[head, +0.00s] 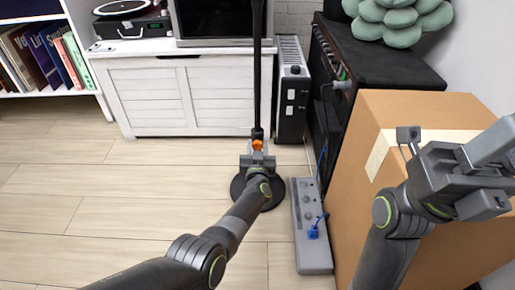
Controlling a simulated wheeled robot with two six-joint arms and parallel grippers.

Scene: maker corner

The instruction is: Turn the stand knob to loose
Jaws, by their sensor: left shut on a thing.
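The stand has a thin black upright pole (257,75) on a round dark base (238,188) on the floor. The orange stand knob (257,145) shows low on the pole. My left gripper (257,152) reaches it from the front and is shut on the knob. The gripper and forearm hide part of the knob and of the base. Any mark for loose or tight is too small to see. My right gripper (485,180) is at the right edge, in front of the cardboard box, away from the stand. Its fingers are unclear.
A grey power strip (308,250) with a blue plug lies right of the base. A cardboard box (375,150) and a black amplifier (330,80) stand at the right. A white cabinet (160,95) is behind. The wooden floor at left is clear.

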